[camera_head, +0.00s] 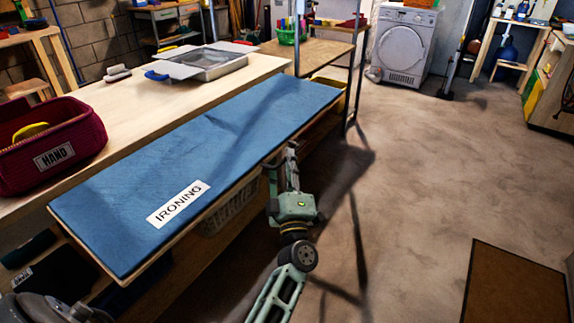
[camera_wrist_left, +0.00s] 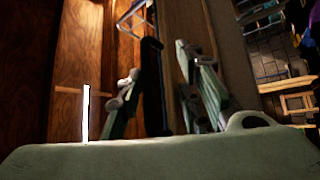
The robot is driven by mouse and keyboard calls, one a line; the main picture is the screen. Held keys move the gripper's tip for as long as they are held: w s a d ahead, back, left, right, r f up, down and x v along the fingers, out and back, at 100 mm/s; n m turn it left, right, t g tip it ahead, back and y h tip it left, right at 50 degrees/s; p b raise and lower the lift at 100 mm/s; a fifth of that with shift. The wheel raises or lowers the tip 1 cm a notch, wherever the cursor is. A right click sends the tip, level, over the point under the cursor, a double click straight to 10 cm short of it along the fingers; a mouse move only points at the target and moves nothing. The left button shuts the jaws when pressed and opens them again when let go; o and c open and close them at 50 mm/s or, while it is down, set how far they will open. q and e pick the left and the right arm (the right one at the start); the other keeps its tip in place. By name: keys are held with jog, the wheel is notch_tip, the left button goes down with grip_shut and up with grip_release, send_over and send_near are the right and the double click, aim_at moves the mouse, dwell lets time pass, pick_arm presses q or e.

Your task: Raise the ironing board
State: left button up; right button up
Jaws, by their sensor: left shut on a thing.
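The ironing board (camera_head: 240,140) is a long blue padded panel with a pale wooden edge and a white "IRONING" label (camera_head: 178,203). It lies about flat along the front of the wooden worktop (camera_head: 135,120). My left gripper (camera_head: 286,156) is at the middle of the board's front edge, reaching from below, and is shut on that edge. In the left wrist view the two fingers (camera_wrist_left: 160,85) stand on either side of a dark, thin strip; the exact contact there is dim. My right gripper does not show.
A maroon "HAND" basket (camera_head: 60,140) and a metal tray (camera_head: 208,62) stand on the worktop behind the board. A pale crate (camera_head: 232,208) sits under the board. Open floor (camera_head: 430,170) lies to the right, with a brown mat (camera_head: 515,285).

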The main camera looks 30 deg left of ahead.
pick_arm(q)
jog(key=shift+a+f, duration=0.3)
